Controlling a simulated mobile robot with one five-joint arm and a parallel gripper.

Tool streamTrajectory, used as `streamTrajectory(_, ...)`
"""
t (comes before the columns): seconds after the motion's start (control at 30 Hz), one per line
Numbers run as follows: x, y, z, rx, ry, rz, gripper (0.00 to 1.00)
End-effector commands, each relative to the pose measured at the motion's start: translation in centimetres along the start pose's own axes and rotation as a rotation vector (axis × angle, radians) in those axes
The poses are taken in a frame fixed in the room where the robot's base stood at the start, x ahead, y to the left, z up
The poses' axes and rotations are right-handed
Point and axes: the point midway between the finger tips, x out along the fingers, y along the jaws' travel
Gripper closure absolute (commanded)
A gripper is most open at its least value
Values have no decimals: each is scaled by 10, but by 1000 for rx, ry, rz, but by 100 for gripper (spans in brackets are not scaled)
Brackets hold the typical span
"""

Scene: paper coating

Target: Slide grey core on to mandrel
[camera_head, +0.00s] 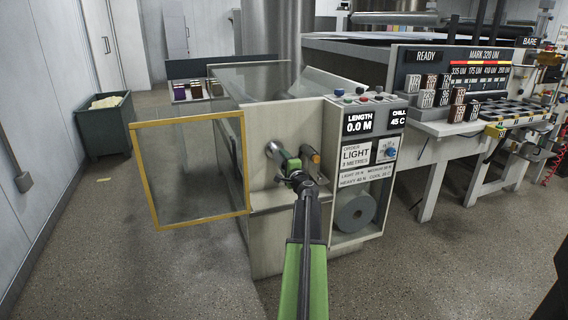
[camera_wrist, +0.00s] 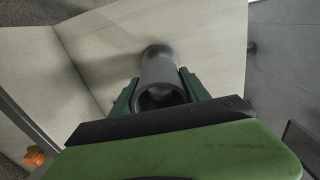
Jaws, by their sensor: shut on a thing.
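My gripper (camera_head: 296,172) is at the front of the winding machine, at the end of my green arm. In the wrist view my gripper (camera_wrist: 161,94) has its green fingers on both sides of a grey hollow core (camera_wrist: 160,74) and is shut on it. The core's near open end faces the wrist camera. Its far end is at a round grey fitting on the pale panel, which looks like the mandrel (camera_wrist: 157,51). In the head view the mandrel (camera_head: 272,149) shows as a metal end left of my gripper. How far the core is over the mandrel is hidden.
A yellow-framed clear guard door (camera_head: 190,168) stands open at the left. A control panel (camera_head: 362,137) reads LENGTH 0.0 M and ORDER LIGHT. A grey roll (camera_head: 355,213) sits in the bay below it. A bin (camera_head: 104,124) stands at far left; the floor in front is clear.

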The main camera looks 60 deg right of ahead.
Motion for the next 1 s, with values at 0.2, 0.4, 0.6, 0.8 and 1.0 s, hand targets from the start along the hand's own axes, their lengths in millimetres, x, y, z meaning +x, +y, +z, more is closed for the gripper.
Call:
streamTrajectory(0.2, 6, 0, 0, 0, 0, 0, 85)
streamTrajectory(0.4, 11, 0, 0, 0, 0, 0, 85)
streamTrajectory(0.6, 16, 0, 0, 0, 0, 0, 85)
streamTrajectory(0.8, 21, 0, 0, 0, 0, 0, 85)
streamTrajectory(1.0, 26, 0, 0, 0, 0, 0, 85)
